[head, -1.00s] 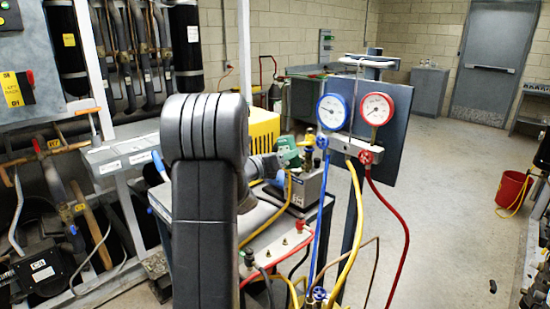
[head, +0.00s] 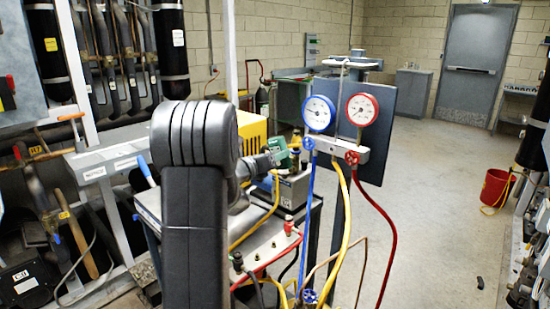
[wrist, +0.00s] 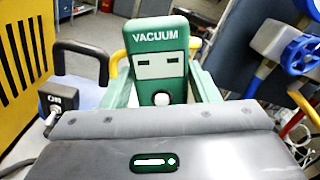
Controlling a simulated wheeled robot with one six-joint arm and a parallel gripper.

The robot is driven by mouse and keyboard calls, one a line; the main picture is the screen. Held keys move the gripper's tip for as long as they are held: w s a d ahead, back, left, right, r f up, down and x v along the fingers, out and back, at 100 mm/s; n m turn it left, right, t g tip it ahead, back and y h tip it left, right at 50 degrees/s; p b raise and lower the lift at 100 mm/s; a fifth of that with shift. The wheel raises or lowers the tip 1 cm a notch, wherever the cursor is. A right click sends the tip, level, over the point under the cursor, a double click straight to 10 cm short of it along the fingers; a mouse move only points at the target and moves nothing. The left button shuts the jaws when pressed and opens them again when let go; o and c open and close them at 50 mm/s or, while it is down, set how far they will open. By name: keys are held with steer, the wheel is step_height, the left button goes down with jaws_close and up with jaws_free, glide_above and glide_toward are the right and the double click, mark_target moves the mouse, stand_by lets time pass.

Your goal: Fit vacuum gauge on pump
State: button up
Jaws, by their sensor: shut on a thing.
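The green vacuum gauge (wrist: 158,60), marked VACUUM, stands upright in the wrist view with two small dark displays and a white button. My gripper (head: 268,160) is shut on it; the green fingers flank it in the wrist view. In the head view the gauge (head: 278,148) shows small beside the top of the grey-blue pump (head: 292,188).
A manifold with a blue gauge (head: 319,113) and a red gauge (head: 362,109) stands right of the pump; its hoses hang down. A yellow case (head: 252,137) is behind my arm. A red bucket (head: 497,188) stands at right. Floor between is clear.

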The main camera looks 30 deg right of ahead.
steer(key=shift+w+d, duration=0.1)
steer(key=shift+d, duration=0.2)
stand_by(0.7)
steer(key=o, duration=1.3)
steer(key=shift+o, duration=0.2)
steer(key=shift+a, duration=0.1)
steer(key=shift+b+v, duration=0.7)
steer(key=shift+v, duration=2.3)
